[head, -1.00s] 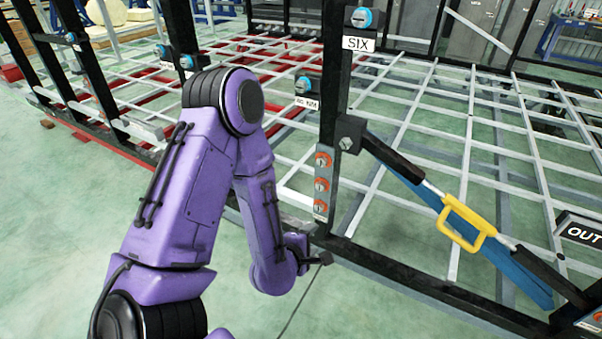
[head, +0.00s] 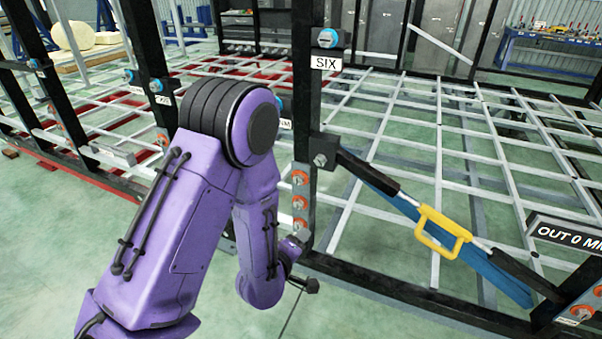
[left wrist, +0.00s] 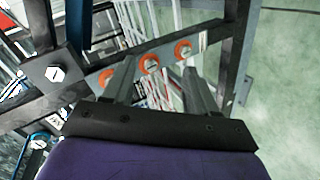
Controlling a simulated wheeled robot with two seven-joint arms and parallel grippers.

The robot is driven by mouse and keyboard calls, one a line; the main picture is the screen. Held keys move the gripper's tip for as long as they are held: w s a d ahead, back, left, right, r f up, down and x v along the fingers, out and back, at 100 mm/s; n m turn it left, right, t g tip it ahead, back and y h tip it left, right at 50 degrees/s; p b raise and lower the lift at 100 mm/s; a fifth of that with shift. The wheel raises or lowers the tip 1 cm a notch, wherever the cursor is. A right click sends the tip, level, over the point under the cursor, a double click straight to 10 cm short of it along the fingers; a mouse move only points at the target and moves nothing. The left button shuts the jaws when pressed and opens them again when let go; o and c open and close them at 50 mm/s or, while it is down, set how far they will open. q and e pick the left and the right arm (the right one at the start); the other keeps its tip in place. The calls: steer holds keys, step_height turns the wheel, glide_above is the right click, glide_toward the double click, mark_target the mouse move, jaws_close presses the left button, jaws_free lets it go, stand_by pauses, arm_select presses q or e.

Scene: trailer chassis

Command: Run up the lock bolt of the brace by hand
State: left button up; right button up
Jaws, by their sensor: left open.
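The brace (head: 385,184) runs diagonally from the post marked SIX down to the lower right, with a yellow handle (head: 440,240) and a blue bar (head: 490,276). A hex bolt (head: 320,160) sits on the black block at its upper end; it also shows in the left wrist view (left wrist: 55,74). Several orange-ringed bolts (head: 299,202) line a grey plate on the post. My left gripper (head: 306,286) is low beside the post. In the left wrist view its fingers (left wrist: 160,72) are apart and empty, in front of the orange-ringed bolts (left wrist: 149,64). My right gripper is out of view.
A sign reading OUT 0 M, cut off by the edge (head: 565,235), stands near the brace's lower end. A black lower rail (head: 400,294) crosses in front of the grey frame grid (head: 440,130). Green floor (head: 390,322) is clear in front.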

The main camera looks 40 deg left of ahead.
arm_select(q)
steer(key=w+r+m+t, duration=0.25)
steer(key=r+m, duration=0.25)
steer(key=r, duration=0.3)
steer(key=m+t, duration=0.2)
steer(key=m, duration=0.6)
glide_toward(321, 160)
steer(key=s+d, duration=0.2)
steer(key=w+a+m+p, duration=0.1)
steer(key=w, duration=0.2)
steer(key=w+a+m, duration=0.1)
steer(key=w+m, duration=0.1)
steer(key=w, duration=0.2)
steer(key=w+a+m+y+p, duration=0.1)
steer(key=w+m, duration=0.1)
steer(key=w, duration=0.1)
steer(key=shift+w+a+f+p, duration=0.2)
steer(key=shift+w+a+p, duration=0.05)
steer(key=shift+p, duration=0.1)
